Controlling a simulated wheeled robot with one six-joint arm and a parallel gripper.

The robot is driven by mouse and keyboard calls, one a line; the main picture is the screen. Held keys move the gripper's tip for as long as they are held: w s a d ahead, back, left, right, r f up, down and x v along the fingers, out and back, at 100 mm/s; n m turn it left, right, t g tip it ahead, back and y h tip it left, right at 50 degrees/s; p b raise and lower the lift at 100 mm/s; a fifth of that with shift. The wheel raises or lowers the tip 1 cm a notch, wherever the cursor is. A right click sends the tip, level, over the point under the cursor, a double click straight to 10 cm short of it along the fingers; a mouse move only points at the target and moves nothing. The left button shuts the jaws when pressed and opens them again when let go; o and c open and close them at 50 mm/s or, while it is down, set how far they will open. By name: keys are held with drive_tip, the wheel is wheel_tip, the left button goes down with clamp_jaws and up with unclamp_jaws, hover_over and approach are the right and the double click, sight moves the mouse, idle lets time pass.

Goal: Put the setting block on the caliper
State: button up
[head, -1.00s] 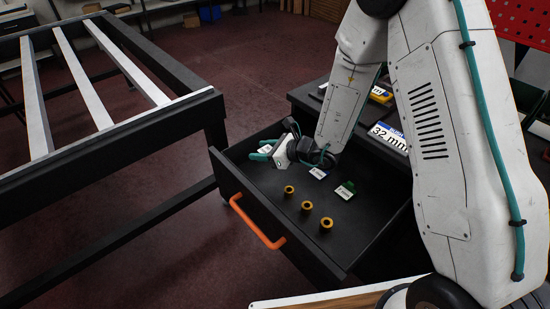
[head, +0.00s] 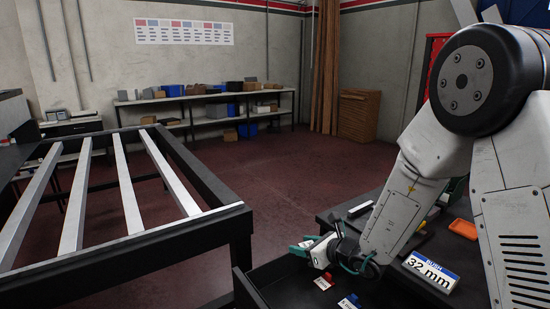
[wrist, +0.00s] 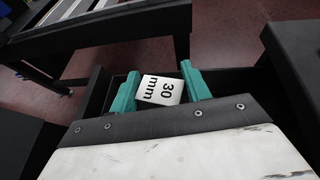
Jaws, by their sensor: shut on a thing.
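My gripper (wrist: 160,92) has two teal fingers. They are shut on a white setting block (wrist: 161,89) marked "30 mm", which shows between them in the wrist view. In the head view my gripper (head: 303,247) is at the bottom centre, over the far part of the open drawer (head: 277,277). The block is too small to make out clearly there. I cannot make out the caliper for certain in either view.
A red-labelled block (head: 323,283) and a blue-labelled block (head: 349,301) lie in the drawer. A "BUSH 32 mm" card (head: 432,271) and an orange tray (head: 464,229) are on the black cabinet top. A black frame table with pale slats (head: 128,190) stands at left.

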drive_tip(key=w+d+r+m+t+h, duration=0.1)
drive_tip(key=d+r+m+h, duration=0.1)
drive_tip(key=d, duration=0.5)
drive_tip(key=w+d+r+m+t+h, duration=0.2)
drive_tip(key=d+r+m+h, duration=0.1)
drive_tip(key=d, duration=0.4)
drive_tip(key=shift+w+r, duration=0.15)
drive_tip(key=shift+r, duration=0.05)
